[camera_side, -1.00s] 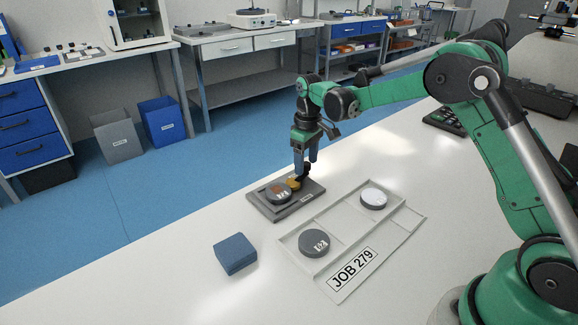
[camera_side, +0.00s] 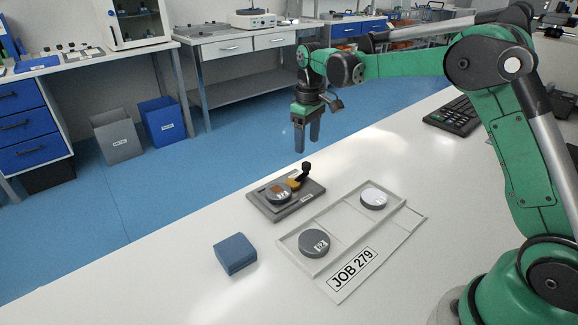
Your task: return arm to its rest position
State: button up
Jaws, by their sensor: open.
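My gripper (camera_side: 307,146) hangs pointing down above the far end of the dark fixture plate (camera_side: 297,211), with clear air between them. Its two blue-grey fingers are apart and nothing is between them. The fixture plate lies on the white bench and bears a dark round puck with a copper-coloured square face (camera_side: 277,195). An orange-yellow clamp piece with a black knob (camera_side: 304,168) sits beside the puck on the plate. My green arm reaches across from the right side of the view.
A white tray (camera_side: 343,229) labelled JOB 279 holds a dark puck marked 52 (camera_side: 314,243) and a pale-topped puck (camera_side: 374,198). A blue block (camera_side: 235,254) lies left of the tray. The bench's front left is clear.

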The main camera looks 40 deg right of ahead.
jog(key=s+a+r+m+t, duration=0.1)
jog(key=s+a+r+t, duration=0.25)
jog(key=s+r, duration=0.35)
jog(key=s+a+f+m+t, duration=0.1)
jog(key=s+t, duration=0.1)
jog(key=s, duration=0.3)
jog(key=s+a+f+t, duration=0.1)
jog(key=s+a, duration=0.1)
jog(key=s, duration=0.2)
jog(key=shift+s+a+f+m+t, duration=0.25)
jog(key=shift+s+f+m+t, duration=0.05)
jog(key=shift+s+m+t, duration=0.1)
